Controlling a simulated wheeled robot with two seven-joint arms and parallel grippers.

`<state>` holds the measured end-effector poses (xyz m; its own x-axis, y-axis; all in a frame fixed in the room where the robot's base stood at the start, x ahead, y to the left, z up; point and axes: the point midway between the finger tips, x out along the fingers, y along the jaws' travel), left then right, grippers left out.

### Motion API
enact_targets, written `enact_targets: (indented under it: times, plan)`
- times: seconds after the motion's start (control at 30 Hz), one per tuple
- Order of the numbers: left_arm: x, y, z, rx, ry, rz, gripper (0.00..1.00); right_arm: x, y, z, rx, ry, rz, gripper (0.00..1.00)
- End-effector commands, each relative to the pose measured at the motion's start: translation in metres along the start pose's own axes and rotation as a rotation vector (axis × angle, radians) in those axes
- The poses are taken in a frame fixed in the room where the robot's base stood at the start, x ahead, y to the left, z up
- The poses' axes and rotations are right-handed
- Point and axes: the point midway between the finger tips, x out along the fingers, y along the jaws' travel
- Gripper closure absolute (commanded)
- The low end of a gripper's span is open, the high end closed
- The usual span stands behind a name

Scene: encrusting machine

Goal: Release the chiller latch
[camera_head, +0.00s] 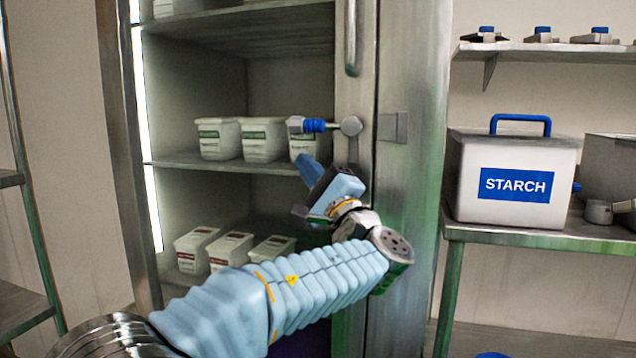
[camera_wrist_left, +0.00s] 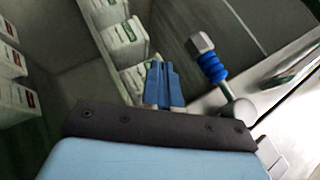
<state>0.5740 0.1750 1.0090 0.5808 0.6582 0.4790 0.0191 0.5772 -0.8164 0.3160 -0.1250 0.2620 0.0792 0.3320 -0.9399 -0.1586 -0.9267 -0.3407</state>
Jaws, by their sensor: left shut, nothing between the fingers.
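The chiller (camera_head: 412,170) is a tall metal cabinet with a glass door, through which shelves show. Its latch (camera_head: 351,127) is a grey round hub with a lever that points left and ends in a blue grip (camera_head: 314,126). My left gripper (camera_head: 307,166) is below and slightly left of the lever, shut and empty, its blue fingers pointing up and left. In the left wrist view the shut fingers (camera_wrist_left: 164,84) are left of the latch's blue grip (camera_wrist_left: 212,67), apart from it in the picture. My right gripper is not in view.
White tubs (camera_head: 263,141) stand on the shelves behind the glass. A vertical door handle (camera_head: 351,40) is above the latch. To the right, a metal table (camera_head: 540,238) holds a white starch box (camera_head: 470,199). A wall shelf (camera_head: 545,50) is above it.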

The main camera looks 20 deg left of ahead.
Motion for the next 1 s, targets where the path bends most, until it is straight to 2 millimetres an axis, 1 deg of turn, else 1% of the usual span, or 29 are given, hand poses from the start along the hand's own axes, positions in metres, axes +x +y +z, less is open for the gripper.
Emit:
enact_targets:
  times: [0.2, 0.4, 0.63, 1.0]
  plan:
    - [0.013, -0.004, 0.009, -0.001, -0.001, 0.002, 1.00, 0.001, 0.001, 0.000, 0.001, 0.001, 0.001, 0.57]
    - [0.021, -0.007, 0.014, -0.002, 0.001, 0.002, 1.00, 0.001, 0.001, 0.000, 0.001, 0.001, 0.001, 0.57]
    - [0.025, -0.010, 0.017, -0.001, 0.000, 0.001, 1.00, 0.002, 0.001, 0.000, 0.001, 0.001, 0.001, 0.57]
    - [0.025, -0.011, 0.017, -0.002, 0.001, 0.001, 1.00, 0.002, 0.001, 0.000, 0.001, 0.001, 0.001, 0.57]
